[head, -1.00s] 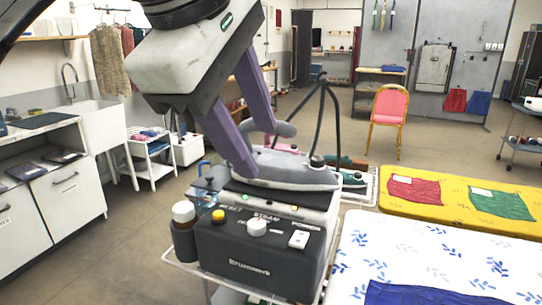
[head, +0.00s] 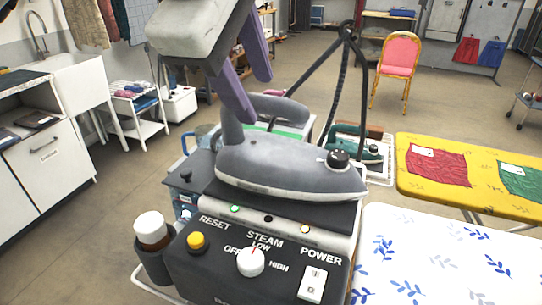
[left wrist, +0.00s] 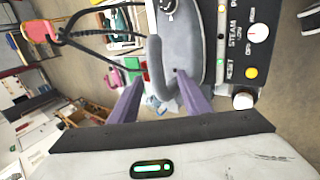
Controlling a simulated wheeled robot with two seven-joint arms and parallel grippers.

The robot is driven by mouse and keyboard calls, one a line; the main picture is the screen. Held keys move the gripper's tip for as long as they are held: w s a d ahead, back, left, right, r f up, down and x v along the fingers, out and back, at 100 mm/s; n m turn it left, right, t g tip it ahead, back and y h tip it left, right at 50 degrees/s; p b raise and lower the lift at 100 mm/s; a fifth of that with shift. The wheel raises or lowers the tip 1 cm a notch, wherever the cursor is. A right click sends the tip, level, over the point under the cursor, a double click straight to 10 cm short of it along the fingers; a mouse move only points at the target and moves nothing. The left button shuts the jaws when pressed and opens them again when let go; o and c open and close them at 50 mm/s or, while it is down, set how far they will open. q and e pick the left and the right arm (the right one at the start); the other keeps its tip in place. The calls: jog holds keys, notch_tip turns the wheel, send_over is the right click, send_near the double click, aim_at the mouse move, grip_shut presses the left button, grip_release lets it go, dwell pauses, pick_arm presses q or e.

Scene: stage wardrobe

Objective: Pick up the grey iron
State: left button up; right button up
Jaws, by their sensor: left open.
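The grey iron (head: 285,165) rests on the dark pad on top of a steam station (head: 255,265). Its tip points right and its handle (head: 265,105) is at the upper left. A black dial sits near its front. My left gripper (head: 250,95) is open, with two purple fingers above and behind the handle's left end, holding nothing. In the left wrist view the iron (left wrist: 185,50) lies ahead of my open fingers (left wrist: 163,95), with its handle's rear end near and between them. I cannot tell whether a finger touches it. My right gripper is not in view.
A teal iron (head: 352,147) stands on a white rack behind. A black hose rises behind the grey iron. A white bottle (head: 150,228) sits in a holder at the station's left. A patterned ironing board (head: 450,260) is at right, a yellow one (head: 455,165) beyond. A pink chair stands farther back.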

aim_at(261, 97)
pick_arm(q)
jog(key=p+x, duration=0.1)
jog(key=x, duration=0.4)
jog(key=shift+w+d, duration=0.15)
jog(key=shift+w, duration=0.05)
grip_shut()
jog(key=shift+w+r, duration=0.1)
jog(key=shift+r, duration=0.15)
